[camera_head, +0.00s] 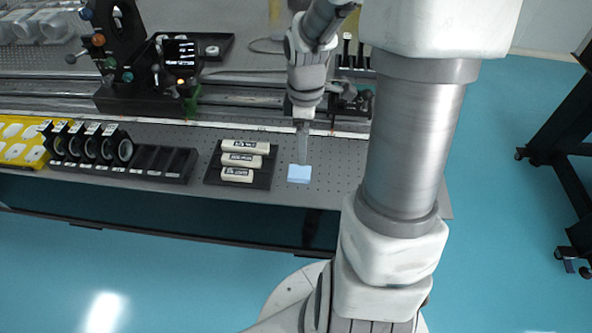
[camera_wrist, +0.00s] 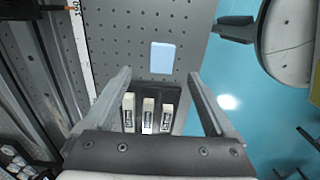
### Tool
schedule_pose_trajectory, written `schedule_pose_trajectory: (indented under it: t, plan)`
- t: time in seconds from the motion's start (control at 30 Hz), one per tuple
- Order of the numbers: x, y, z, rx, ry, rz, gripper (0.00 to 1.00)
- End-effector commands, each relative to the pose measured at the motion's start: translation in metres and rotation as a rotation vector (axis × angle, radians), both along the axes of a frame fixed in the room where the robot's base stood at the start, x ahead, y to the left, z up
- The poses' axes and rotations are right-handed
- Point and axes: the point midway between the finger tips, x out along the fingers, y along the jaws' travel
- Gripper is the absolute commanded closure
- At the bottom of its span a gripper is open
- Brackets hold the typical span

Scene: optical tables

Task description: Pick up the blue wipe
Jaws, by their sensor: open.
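The blue wipe (camera_head: 299,174) is a small light-blue rectangle lying flat on the perforated optical table (camera_head: 335,176), near its front edge. In the wrist view the wipe (camera_wrist: 162,57) lies beyond the fingertips, a little right of the middle between them. My gripper (camera_head: 303,150) points down just behind the wipe in the head view. In the wrist view my gripper (camera_wrist: 159,74) has its two fingers wide apart with nothing between the tips. The exact height above the table is hard to tell.
A black tray (camera_head: 212,177) with three white labelled blocks sits just left of the wipe. Further left are a black rack (camera_head: 165,163) with round optics and a yellow case (camera_head: 20,150). Rails and a mount (camera_head: 130,95) stand behind. Bare table lies right of the wipe.

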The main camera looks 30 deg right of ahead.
Motion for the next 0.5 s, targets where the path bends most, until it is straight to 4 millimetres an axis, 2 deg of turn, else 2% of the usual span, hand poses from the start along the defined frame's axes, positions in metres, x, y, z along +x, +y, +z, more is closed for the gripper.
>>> schedule_pose_trajectory:
  t: [0.03, 0.13, 0.5]
  plan:
    - [-0.001, 0.001, -0.014, 0.003, 0.004, 0.0, 0.1]
    - [-0.001, 0.001, -0.029, 0.001, 0.003, 0.001, 0.1]
    - [0.0, 0.005, -0.055, 0.001, 0.003, 0.002, 0.1]
